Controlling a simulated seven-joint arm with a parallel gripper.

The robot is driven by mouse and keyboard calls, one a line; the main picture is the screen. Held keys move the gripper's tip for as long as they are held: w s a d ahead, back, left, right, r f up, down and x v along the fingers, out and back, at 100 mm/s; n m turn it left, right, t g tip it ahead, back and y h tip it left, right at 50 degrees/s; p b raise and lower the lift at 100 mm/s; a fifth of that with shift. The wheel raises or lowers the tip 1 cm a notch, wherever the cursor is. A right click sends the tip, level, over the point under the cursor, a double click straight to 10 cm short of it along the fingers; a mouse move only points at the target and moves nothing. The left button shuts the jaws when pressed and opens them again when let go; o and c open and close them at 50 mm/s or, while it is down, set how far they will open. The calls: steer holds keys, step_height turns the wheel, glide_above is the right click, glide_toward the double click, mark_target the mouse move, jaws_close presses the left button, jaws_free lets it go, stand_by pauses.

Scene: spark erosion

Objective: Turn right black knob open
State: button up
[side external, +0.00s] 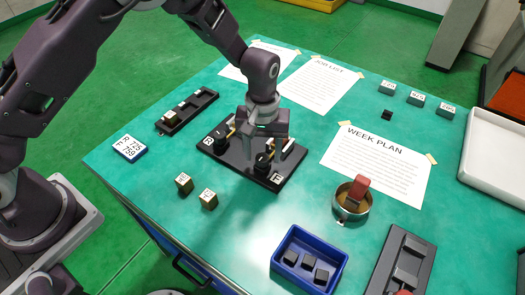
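A black panel (230,159) lies on the green table under my gripper. It carries two black knobs, a left one (221,132) and a right one (262,163), with yellow bits and white marks beside them. My gripper (262,143) points down over the panel, close to the right knob. The gripper hides part of the panel's far side. I cannot tell whether its fingers touch the right knob or how far apart they are.
Two small cubes (184,183) stand in front of the panel. A black rack (187,112) and a blue-edged card (130,148) lie left. A brass bowl (352,200), a blue bin (309,261) and a dark tray (402,262) stand right and in front. Paper sheets (378,163) lie behind.

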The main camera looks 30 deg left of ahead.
steer(key=shift+r, duration=0.1)
step_height(320, 180, up, 6)
steer(key=shift+r, duration=0.45)
steer(key=shift+a+r, duration=0.1)
steer(key=shift+r, duration=0.25)
step_height(320, 180, up, 8)
glide_above(262, 156)
steer(key=s+a, duration=0.2)
steer(key=a, duration=0.1)
steer(key=s+a+r+m+t+h, duration=0.25)
steer(key=s+a+r, duration=0.25)
steer(key=s+r, duration=0.4)
steer(key=s+a+r+m+t+y, duration=0.1)
steer(key=s+a, duration=0.2)
steer(key=s, duration=0.4)
steer(key=s+a+r+m+t+y, duration=0.1)
steer(key=s+a+m+t, duration=0.1)
steer(key=s, duration=0.6)
steer(key=shift+a+r, duration=0.35)
steer(key=shift+a, duration=0.1)
